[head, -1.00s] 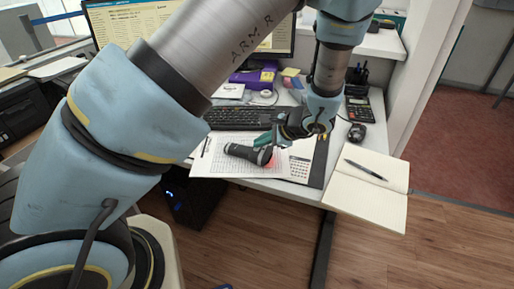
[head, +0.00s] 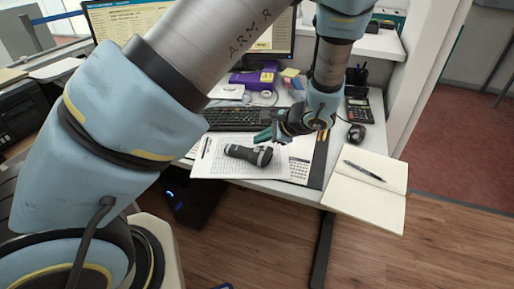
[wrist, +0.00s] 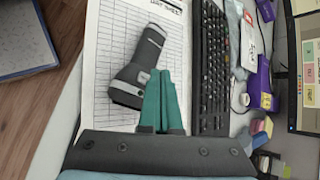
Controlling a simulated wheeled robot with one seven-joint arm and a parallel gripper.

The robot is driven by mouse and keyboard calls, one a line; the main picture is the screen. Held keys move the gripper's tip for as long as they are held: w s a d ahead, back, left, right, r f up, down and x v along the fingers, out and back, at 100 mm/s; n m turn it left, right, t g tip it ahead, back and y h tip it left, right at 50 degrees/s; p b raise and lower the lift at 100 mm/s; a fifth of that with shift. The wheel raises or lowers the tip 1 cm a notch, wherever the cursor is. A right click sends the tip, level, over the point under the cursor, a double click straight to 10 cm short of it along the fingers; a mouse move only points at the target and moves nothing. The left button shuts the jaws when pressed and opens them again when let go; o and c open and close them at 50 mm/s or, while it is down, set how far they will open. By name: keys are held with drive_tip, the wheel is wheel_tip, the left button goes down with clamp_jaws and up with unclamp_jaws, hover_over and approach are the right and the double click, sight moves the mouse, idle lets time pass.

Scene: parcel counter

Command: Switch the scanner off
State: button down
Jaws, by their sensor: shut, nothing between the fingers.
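The scanner (head: 248,154) is a dark grey and black handheld device lying on a printed sheet on the desk. No red glow shows at its wide head. In the wrist view the scanner (wrist: 148,50) lies slantwise, with a small light grey patch on the side of its head. My gripper (head: 260,138) has teal fingers, shut with nothing between them. In the wrist view the gripper's fingertips (wrist: 160,74) are right beside the scanner's head and overlap its edge in the picture. I cannot tell whether they touch it.
A black keyboard (head: 236,118) lies just behind the sheet (head: 210,168). An open notebook (head: 345,205) with a pen is at the right front corner. A mouse (head: 356,132) and a calculator (head: 359,110) are to the right. A monitor (head: 130,20) stands at the back.

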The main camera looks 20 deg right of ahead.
wheel_tip(320, 180, up, 6)
drive_tip(key=p, duration=0.3)
drive_tip(key=shift+p, duration=0.4)
drive_tip(key=s+a+r+n+g+h, duration=0.1)
drive_tip(key=a+r+n+g, duration=0.1)
drive_tip(key=a+n, duration=0.4)
drive_tip(key=s+a+r+n+g+h, duration=0.1)
drive_tip(key=a+r+n, duration=0.4)
drive_tip(key=a, duration=0.9)
drive_tip(key=s+a+r+n+g+h, duration=0.1)
drive_tip(key=a+r+n+g+h, duration=0.1)
drive_tip(key=a+n, duration=0.7)
drive_tip(key=shift+a+r+g+h, duration=0.3)
drive_tip(key=shift+a+r+g, duration=0.4)
drive_tip(key=shift+a+r, duration=0.25)
